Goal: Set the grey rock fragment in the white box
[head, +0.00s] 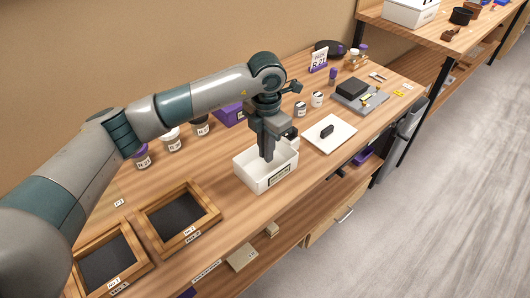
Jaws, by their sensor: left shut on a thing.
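The white box (250,176) is open-topped, with a label on its front, and stands near the table's front edge. My left gripper (267,154) points down into the box's opening, with its fingertips at about the level of the rim or just below. It is shut on a small grey thing, which I take to be the grey rock fragment; the fingers hide most of it and its outline is unclear. I cannot tell whether it touches the box's floor. My right gripper is not in view.
A white board (343,137) with a dark piece (327,131) lies right of the box. Two wooden-framed trays (213,208) lie to its left. Several jars (172,142) and a purple container (229,116) stand behind. A grey tray (375,101) is farther right.

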